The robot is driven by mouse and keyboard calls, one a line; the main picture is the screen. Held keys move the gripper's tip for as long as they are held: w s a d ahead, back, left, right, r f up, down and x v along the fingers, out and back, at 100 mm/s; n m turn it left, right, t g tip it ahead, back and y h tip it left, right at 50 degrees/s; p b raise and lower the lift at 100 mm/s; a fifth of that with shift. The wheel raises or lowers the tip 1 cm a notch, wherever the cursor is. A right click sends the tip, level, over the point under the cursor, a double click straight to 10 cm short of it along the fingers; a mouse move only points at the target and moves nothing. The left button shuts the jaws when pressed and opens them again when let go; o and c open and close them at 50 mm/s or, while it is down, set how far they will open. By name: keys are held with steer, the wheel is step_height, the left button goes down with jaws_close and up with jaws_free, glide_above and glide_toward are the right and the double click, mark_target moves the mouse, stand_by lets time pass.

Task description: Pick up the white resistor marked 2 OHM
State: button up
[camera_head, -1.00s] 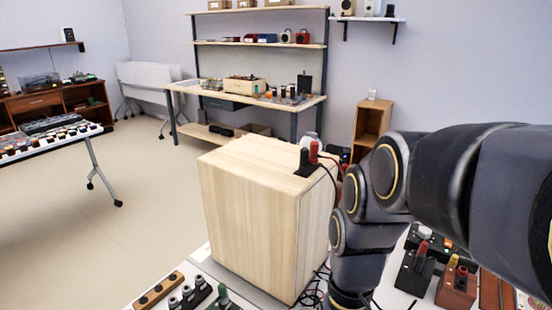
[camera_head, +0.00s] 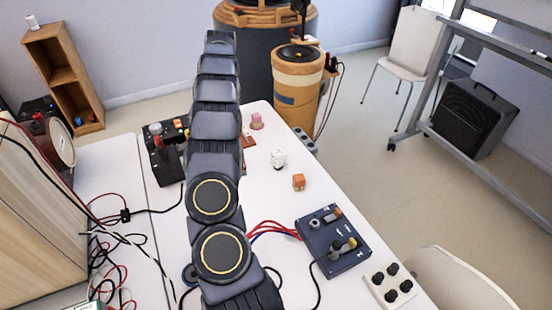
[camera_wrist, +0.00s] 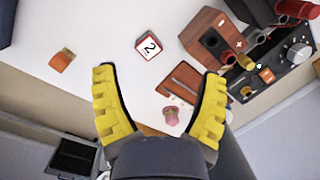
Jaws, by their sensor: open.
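The white resistor is a small white block with a dark "2" on its face (camera_wrist: 148,47); any smaller lettering is too small to read. In the head view the white block (camera_head: 278,158) stands on the white table, right of my arm. My gripper (camera_wrist: 158,72) is open, its two yellow fingers spread wide with nothing between them. In the wrist view the block lies just beyond the fingertips, between their lines and apart from both. My gripper's fingers cannot be made out in the head view.
An orange block (camera_head: 298,182) and a pink piece (camera_head: 257,121) stand near the white one. A brown board (camera_wrist: 185,82) lies near the right finger. A blue control box (camera_head: 333,240) with cables and a white knob box (camera_head: 391,286) are nearer. Loose wires lie at left.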

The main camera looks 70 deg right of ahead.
mark_target(278, 152)
steer(key=s+d+f+m, duration=0.1)
steer(key=s+d+f, duration=0.1)
steer(key=s+d, duration=0.1)
steer(key=s+d+f+m, duration=0.2)
steer(key=s+d, duration=0.1)
steer(key=s, duration=0.2)
steer(key=s+d+f+m+g+h, duration=0.1)
steer(key=s+d+f, duration=0.2)
steer(key=s, duration=0.1)
steer(key=shift+s+d+m, duration=0.25)
steer(key=shift+d+m, duration=0.05)
steer(key=shift+d, duration=0.1)
steer(key=shift+s+d+f, duration=0.1)
steer(key=shift+s+f, duration=0.05)
steer(key=shift+f, duration=0.15)
steer(key=f, duration=0.7)
steer(key=shift+a+f, duration=0.1)
steer(key=shift+a, duration=0.2)
steer(key=c, duration=1.2)
